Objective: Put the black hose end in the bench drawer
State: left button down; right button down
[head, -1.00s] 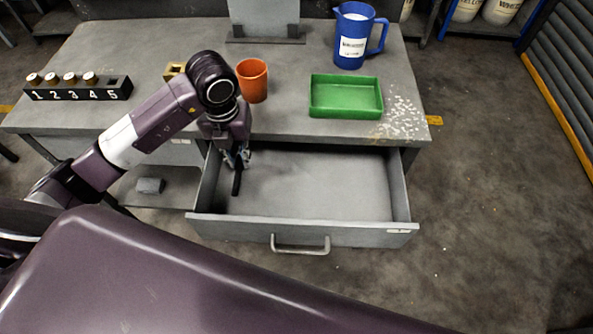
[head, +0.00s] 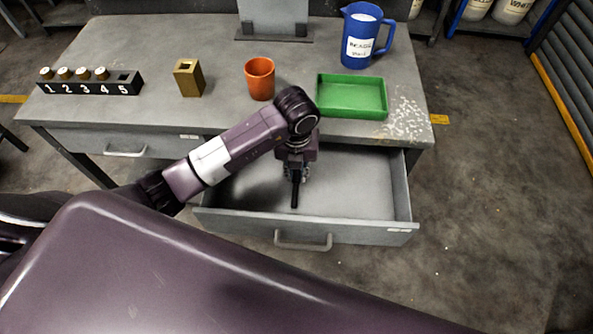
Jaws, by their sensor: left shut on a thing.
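The bench drawer (head: 349,230) is pulled open below the right part of the bench top. Its grey floor looks empty. My left gripper (head: 296,178) is inside the drawer's outline, near the middle, pointing down. It is shut on the black hose end (head: 295,193), a short dark stick that hangs upright below the fingers. I cannot tell whether its lower tip touches the drawer floor. My left arm hides part of the drawer's left side. My right gripper is not in view.
On the bench (head: 220,106) stand a numbered rack (head: 90,88) with several capped pieces, a brass block (head: 189,78), an orange cup (head: 260,79), a green tray (head: 351,112) and a blue jug (head: 361,60). A second drawer (head: 124,142) at the left is shut. The floor at right is clear.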

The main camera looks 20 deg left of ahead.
aim_at(297, 178)
pick_arm(q)
jog(key=c, duration=1.8)
grip_release()
jog(key=shift+f, duration=0.1)
jog(key=shift+c, duration=0.2)
notch_tip(297, 178, up, 12)
jog(key=shift+s+p, duration=0.4)
jog(key=shift+d, duration=0.2)
